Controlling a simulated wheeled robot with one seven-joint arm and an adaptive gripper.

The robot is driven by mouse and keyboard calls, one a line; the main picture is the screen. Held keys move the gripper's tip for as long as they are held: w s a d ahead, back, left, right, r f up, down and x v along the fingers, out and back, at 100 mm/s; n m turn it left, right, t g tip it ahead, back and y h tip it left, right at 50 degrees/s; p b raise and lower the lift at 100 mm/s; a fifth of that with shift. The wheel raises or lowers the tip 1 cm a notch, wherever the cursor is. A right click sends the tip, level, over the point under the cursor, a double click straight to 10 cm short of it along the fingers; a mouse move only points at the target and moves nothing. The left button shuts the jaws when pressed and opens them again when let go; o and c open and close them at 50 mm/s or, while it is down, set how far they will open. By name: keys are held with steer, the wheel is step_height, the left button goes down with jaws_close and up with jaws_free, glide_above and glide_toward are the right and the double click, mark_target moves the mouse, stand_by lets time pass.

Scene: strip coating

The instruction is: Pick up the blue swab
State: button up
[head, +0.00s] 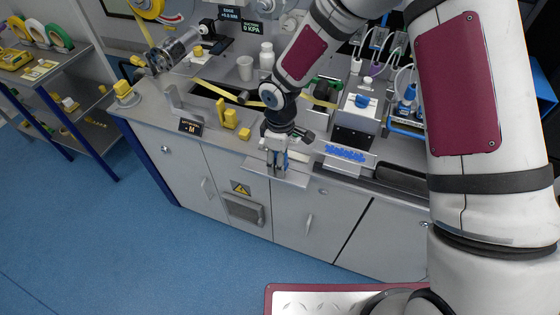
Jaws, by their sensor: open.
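My gripper (277,169) points down over a pale metal shelf at the front edge of the bench (292,180). Its jaws are open. A small blue patch shows at the fingers; it may be the blue swab, but it is too small to tell. I cannot tell whether the fingers touch it. No other swab can be made out clearly.
Yellow blocks (230,119) and a black sign (190,126) stand to the left. The blue floor is clear in front.

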steer(key=shift+f, duration=0.15)
jaws_close()
steer(key=shift+r, duration=0.55)
steer(key=r, duration=0.1)
steer(key=s+r, duration=0.1)
steer(key=shift+d+r, duration=0.25)
steer(key=shift+r, duration=0.05)
steer(key=s+d, duration=0.3)
steer(key=s, duration=0.4)
steer(key=s+d+r+b, duration=0.1)
steer(key=s+d, duration=0.1)
steer(key=s, duration=0.4)
steer(key=shift+s+d+r, duration=0.15)
steer(key=shift+s+d, duration=0.2)
steer(key=shift+d, duration=0.05)
